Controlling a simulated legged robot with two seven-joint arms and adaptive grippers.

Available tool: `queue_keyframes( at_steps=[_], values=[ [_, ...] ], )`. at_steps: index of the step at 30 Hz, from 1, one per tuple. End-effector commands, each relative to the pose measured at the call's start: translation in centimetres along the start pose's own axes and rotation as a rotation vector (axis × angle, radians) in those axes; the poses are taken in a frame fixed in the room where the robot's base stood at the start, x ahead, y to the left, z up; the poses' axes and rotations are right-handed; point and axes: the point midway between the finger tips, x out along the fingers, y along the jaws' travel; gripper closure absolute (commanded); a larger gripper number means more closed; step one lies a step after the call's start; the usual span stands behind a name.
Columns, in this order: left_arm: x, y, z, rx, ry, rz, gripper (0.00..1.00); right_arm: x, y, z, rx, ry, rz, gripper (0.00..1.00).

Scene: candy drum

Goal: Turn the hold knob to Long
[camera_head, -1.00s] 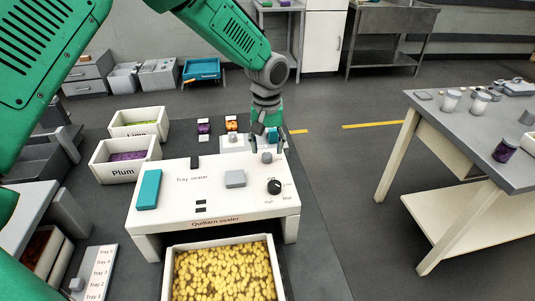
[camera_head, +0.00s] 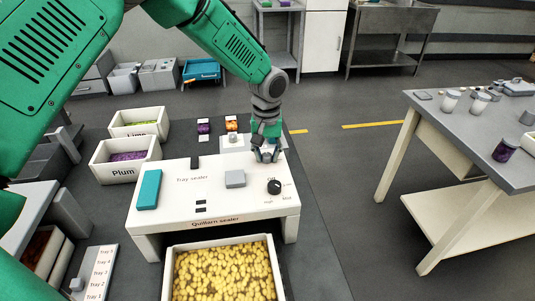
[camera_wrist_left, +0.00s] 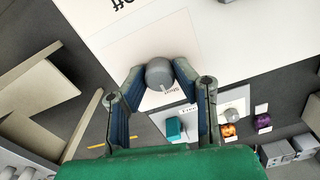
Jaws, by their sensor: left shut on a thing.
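The hold knob (camera_wrist_left: 158,72) is a small grey round knob on the white top of the sealer (camera_head: 215,215), at its back right corner. In the left wrist view its pale pointer mark is directed at the printed word "Short". A "Long" label cannot be made out. My left gripper (camera_head: 266,157) reaches down over this corner, its two fingers shut on the sides of the knob. In the head view the fingers mostly hide the knob. My right gripper is not in view.
A black dial (camera_head: 274,187) stands just in front of the gripper. A grey block (camera_head: 235,179) and a teal pad (camera_head: 149,190) are further left. A bin of yellow candies (camera_head: 167,275) stands in front. Purple and orange items sit behind. A side table (camera_head: 460,146) is across a clear floor gap.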

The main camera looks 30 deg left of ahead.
Motion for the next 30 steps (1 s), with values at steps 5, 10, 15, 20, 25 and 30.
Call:
queue_keyframes(
  at_steps=[5,10,15,20,25,30],
  values=[
    [-0.2,0.0,0.0,0.051,-0.001,-0.001,1.0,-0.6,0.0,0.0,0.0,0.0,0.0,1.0],
    [-0.2,0.0,0.0,0.157,-0.001,-0.001,1.0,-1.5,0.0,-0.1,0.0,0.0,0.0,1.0],
    [-0.3,0.0,0.0,0.305,-0.001,-0.001,1.0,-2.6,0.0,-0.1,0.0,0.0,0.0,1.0],
    [-0.2,0.0,0.0,0.457,-0.003,-0.001,1.0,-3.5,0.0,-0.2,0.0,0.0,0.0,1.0],
    [-0.2,-0.1,-0.1,0.619,-0.001,-0.001,1.0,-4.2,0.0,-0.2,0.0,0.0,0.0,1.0],
    [-0.1,-0.1,-0.1,0.78,-0.001,0.0,1.0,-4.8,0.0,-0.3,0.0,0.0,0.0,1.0]
  ],
)
